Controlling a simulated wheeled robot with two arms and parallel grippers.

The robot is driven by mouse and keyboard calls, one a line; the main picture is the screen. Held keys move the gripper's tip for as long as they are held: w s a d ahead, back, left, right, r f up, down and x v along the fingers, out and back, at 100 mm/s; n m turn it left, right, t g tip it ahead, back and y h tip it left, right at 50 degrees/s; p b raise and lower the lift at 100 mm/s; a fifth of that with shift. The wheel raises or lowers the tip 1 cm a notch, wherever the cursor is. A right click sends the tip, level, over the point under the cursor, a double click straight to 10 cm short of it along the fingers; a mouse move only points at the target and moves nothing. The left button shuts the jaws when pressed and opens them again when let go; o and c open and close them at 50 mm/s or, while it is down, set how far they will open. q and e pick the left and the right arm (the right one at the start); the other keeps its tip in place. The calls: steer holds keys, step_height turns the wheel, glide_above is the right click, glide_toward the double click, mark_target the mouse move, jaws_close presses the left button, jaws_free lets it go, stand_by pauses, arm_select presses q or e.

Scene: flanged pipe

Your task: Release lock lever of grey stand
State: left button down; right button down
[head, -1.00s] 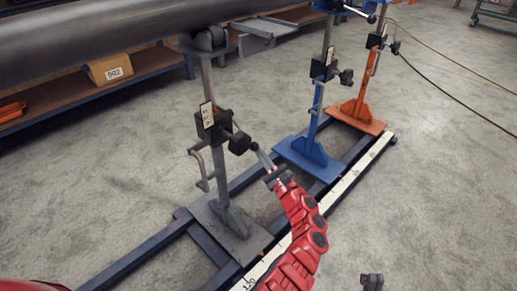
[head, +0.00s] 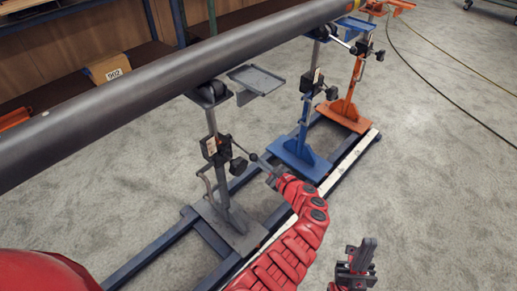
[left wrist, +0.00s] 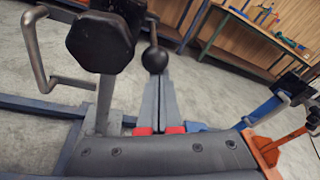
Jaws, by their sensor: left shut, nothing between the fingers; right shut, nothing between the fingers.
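The grey stand (head: 213,130) stands upright at centre-left in the head view, with its roller head under the dark pipe (head: 150,90). A black clamp block, a thin lever with a black ball end (head: 253,157) and a faceted black knob (head: 239,168) sit partway up its post. My left gripper (head: 263,165) is shut and empty beside the ball. In the left wrist view the ball (left wrist: 155,59) is at the closed fingertips (left wrist: 155,82); I cannot tell if they touch. The faceted knob (left wrist: 100,42) is just left. My right gripper (head: 364,251) is shut, empty, at lower right.
A blue stand (head: 305,120) and an orange stand (head: 355,85) stand further back on the same rail frame (head: 345,165). A crank handle (left wrist: 38,50) juts out left of the knob. A shelf with a box (head: 107,68) is behind the pipe.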

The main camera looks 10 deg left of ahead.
arm_select(q)
steer(key=r+g+h+p, duration=0.1)
steer(key=r+p, duration=0.1)
steer(key=p, duration=0.3)
steer(key=r+g+h+p, duration=0.1)
steer(key=r+p, duration=0.2)
steer(key=p, duration=0.3)
steer(key=r+g+h+p, duration=0.1)
steer(key=r+h+p, duration=0.1)
steer(key=p, duration=0.3)
steer(key=shift+w+a+r+n+g+p, duration=0.2)
steer(key=shift+a+r+n+g+p, duration=0.15)
steer(key=shift+r, duration=0.25)
steer(key=shift+w+a+r+g+h+p, duration=0.2)
steer(key=shift+h+p, duration=0.3)
steer(key=shift+p, duration=0.4)
steer(key=shift+s, duration=0.1)
steer(key=shift+f, duration=0.1)
